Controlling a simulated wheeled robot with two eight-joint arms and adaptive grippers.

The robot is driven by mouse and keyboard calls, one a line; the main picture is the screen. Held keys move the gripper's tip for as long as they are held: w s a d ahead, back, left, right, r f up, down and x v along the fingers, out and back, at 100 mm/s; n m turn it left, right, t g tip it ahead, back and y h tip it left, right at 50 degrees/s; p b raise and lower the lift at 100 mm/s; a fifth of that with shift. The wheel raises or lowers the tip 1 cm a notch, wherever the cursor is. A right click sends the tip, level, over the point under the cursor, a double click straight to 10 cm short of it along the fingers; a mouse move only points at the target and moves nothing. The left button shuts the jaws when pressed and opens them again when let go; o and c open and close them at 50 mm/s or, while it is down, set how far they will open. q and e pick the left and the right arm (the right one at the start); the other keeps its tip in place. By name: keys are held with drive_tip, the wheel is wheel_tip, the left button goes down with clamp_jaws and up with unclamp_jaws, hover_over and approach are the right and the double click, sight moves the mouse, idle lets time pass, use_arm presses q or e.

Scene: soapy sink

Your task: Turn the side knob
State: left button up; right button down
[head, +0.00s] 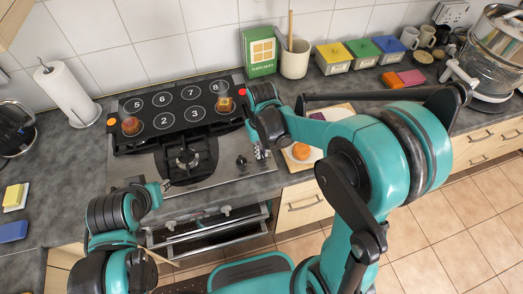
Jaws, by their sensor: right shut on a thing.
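The stove (222,181) is a steel cooktop with a central burner (186,158), set in the dark counter. A small black knob (241,161) stands at its right part and shows uncovered. My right gripper (262,156) points down at the stove's right edge, just right of this knob. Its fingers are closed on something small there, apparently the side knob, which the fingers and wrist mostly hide. My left gripper (163,186) hovers by the stove's front left edge, away from the knobs. Its fingertips are too small to read.
A green box (260,52) and a utensil crock (294,60) stand behind. A cutting board (297,165) lies right of the stove. An oven (205,232) is below.

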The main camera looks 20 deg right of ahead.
sight(262, 154)
drive_tip(key=shift+m, duration=0.6)
drive_tip(key=c, duration=1.6)
unclamp_jaws()
wheel_tip(262, 154, up, 12)
